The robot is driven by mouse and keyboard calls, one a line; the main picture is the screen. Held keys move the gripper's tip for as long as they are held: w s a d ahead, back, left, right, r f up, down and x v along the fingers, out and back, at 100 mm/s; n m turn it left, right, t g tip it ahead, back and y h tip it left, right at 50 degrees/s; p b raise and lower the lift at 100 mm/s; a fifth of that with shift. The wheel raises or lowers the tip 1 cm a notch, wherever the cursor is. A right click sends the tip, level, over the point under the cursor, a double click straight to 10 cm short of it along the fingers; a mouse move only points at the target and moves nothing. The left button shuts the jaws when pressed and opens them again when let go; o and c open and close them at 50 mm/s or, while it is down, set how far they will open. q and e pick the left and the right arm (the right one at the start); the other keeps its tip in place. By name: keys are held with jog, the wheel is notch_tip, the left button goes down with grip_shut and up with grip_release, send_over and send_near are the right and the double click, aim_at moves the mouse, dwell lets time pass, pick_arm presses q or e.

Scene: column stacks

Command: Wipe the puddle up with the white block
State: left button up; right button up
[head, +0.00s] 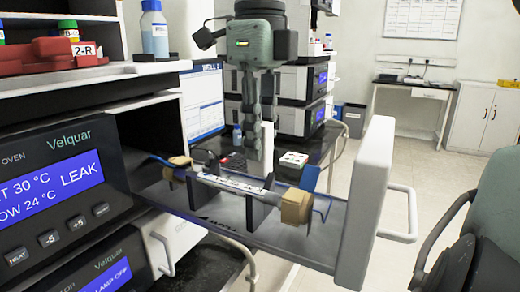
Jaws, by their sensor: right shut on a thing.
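My right gripper (257,122) points down above the back of an open oven drawer (330,240). It is shut on a white block (267,147), which hangs upright below the fingers. The block appears behind the drawer's column in the picture; whether it touches anything is unclear. The column (232,184) lies across the drawer in dark holders, with tan end fittings (296,206) and blue tubing (310,178). The drawer floor looks grey and slightly glossy. I cannot make out a distinct puddle on it. My left gripper is not in view.
The oven's display (50,185) reads LEAK. The drawer's white front (366,205) with its handle (402,213) stands out to the right. A red rack (48,50) and a blue-capped bottle (154,30) stand on top. Instruments and a monitor (204,100) are behind.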

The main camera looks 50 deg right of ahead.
jog(key=shift+r, duration=3.15)
